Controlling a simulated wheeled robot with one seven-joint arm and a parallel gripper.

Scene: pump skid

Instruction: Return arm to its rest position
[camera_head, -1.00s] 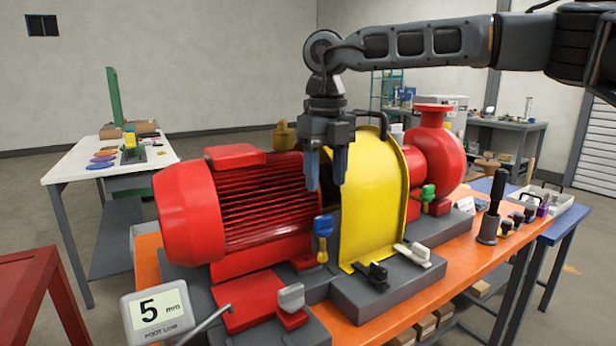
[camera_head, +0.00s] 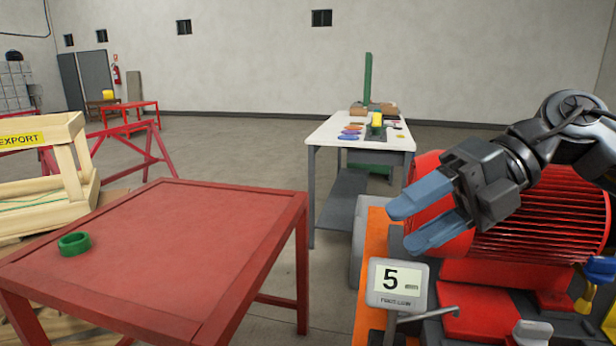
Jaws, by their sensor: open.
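My gripper (camera_head: 398,228) is at the right of the head view, with its blue-grey fingers apart and nothing between them. It points left and slightly down, in front of the red motor (camera_head: 535,225), and hides part of the motor's left end. My dark arm runs back from it to the right edge. The motor sits on the orange bench (camera_head: 373,255), with a small display reading 5 (camera_head: 398,284) in front of it.
A red table (camera_head: 170,245) with a green ring (camera_head: 74,243) stands at the left front. A wooden crate marked EXPORT (camera_head: 40,170) is beyond its left side. A white table (camera_head: 335,130) stands behind. Open floor lies between the red and white tables.

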